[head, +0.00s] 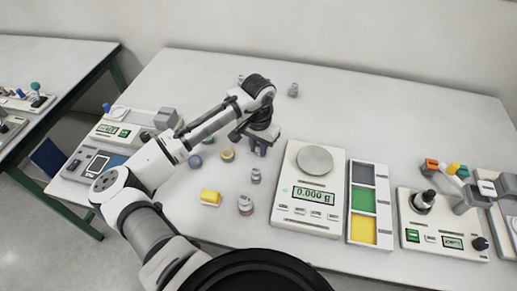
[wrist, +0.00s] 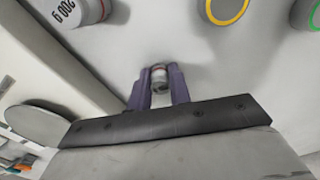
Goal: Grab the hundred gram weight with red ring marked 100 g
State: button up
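In the wrist view a small grey metal weight with a red ring (wrist: 158,72) stands between the two purple fingers of my gripper (wrist: 158,88). The fingers flank it closely on both sides; whether they press on it cannot be told. Its marking is not readable. In the head view my gripper (head: 257,149) points down at the table, left of the white scale, and the weight between its fingers is not clearly visible there.
A weight marked 200 g (wrist: 82,12) and a yellow-ringed weight (wrist: 228,8) are nearby. The scale (head: 308,208) reads 0.000 g, with a colored tray (head: 350,202) beside it. The back of the table is mostly clear.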

grip_shut()
jog(key=shift+r, duration=0.1)
